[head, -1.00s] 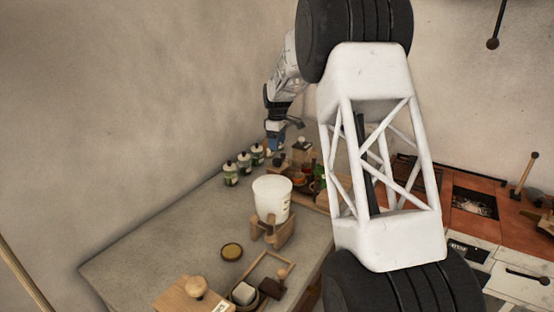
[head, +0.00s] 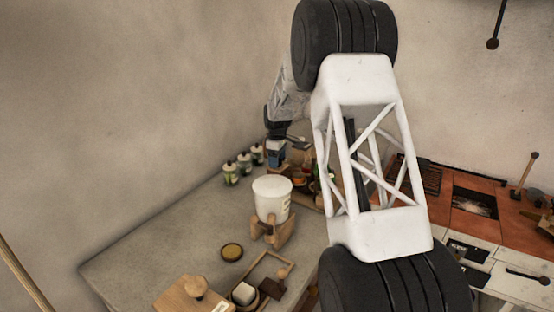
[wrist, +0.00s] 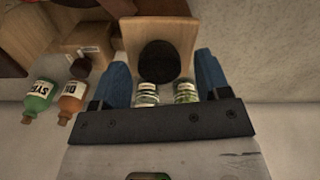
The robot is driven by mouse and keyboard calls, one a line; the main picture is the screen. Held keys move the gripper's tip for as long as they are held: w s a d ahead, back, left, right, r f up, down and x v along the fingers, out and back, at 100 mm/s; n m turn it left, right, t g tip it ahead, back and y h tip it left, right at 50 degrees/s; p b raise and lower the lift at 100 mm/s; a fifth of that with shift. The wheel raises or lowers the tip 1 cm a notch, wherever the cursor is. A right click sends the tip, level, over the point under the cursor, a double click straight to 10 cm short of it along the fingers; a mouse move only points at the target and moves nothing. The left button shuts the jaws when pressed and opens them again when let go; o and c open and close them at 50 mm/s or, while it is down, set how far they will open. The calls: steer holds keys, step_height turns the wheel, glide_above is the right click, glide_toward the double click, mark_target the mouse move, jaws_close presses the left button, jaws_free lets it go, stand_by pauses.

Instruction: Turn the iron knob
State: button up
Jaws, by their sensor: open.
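The iron knob (wrist: 159,61) looks like a dark round disc on the face of an upright wooden board (wrist: 180,30) in the wrist view. My gripper (wrist: 161,66) is open, its two blue fingers apart on the left and right of the knob. No contact with the knob shows, and I cannot tell how deep the fingers reach. In the head view my gripper (head: 276,158) is at the far end of the counter, beside a cluster of wooden things. The knob cannot be made out there.
Several small jars (head: 244,163) stand left of my gripper. A white bucket (head: 272,197) on a wooden stand is nearer on the grey counter (head: 180,235). Green (wrist: 38,98) and orange (wrist: 70,100) bottles lie left in the wrist view. A wall runs behind the jars.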

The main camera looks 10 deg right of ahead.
steer(key=c, duration=0.9)
steer(key=shift+m, duration=0.5)
steer(key=m, duration=1.2)
steer(key=shift+m, duration=0.3)
steer(key=m, duration=0.4)
steer(key=shift+d, duration=0.1)
